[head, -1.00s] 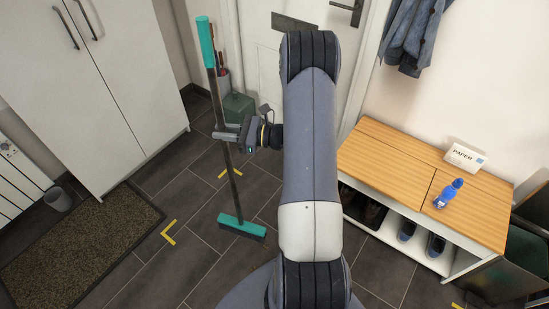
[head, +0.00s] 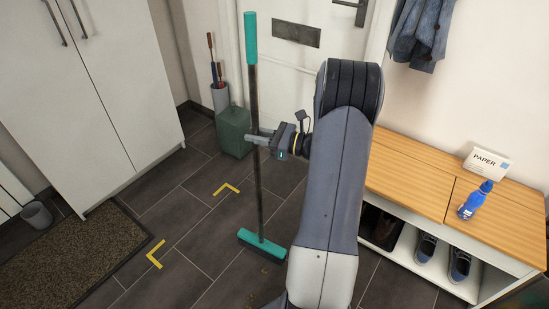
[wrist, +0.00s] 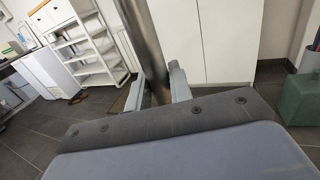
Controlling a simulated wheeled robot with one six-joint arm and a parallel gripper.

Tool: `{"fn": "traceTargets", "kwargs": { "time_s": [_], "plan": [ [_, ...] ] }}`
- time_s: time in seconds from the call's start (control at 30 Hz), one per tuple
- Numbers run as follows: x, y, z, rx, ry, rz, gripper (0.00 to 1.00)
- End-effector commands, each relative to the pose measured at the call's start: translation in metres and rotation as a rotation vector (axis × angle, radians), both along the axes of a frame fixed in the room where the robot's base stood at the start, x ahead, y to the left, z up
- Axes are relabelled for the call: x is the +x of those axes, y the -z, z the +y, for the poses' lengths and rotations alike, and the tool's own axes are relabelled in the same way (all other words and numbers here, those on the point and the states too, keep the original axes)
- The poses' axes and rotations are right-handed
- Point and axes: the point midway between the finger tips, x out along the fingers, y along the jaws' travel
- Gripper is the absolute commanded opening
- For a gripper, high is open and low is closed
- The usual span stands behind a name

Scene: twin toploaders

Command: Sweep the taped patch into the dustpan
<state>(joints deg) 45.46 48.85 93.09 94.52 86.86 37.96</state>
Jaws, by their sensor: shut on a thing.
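A broom with a dark pole (head: 257,190), a teal grip on top and a teal head (head: 262,245) stands nearly upright, its head at the floor. My gripper (head: 256,137) is shut on the pole at about mid-height; the wrist view shows the pole (wrist: 144,35) between the two fingers (wrist: 158,90). Two yellow tape corners (head: 227,188) (head: 155,254) lie on the dark tiles, left of the broom head. A few small brownish specks (head: 264,299) show on the floor at the bottom edge, partly by my arm. I see no dustpan.
A green box (head: 234,132) and an umbrella stand (head: 219,96) are behind the broom by the door. A doormat (head: 85,262) and white cupboard (head: 95,90) are left. A shoe bench (head: 410,190) is right. The wrist view shows a white shelf trolley (wrist: 85,45).

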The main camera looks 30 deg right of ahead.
Motion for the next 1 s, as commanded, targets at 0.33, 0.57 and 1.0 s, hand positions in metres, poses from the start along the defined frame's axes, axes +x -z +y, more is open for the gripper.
{"fn": "traceTargets", "kwargs": {
  "time_s": [0.33, 0.57, 1.0],
  "plan": [
    [-0.01, 0.041, -0.035, -0.006, 0.057, -0.001, 0.0],
    [-0.015, 0.05, -0.047, -0.006, 0.078, 0.002, 0.0],
    [-0.016, 0.049, -0.05, -0.005, 0.083, 0.002, 0.0]
  ]
}}
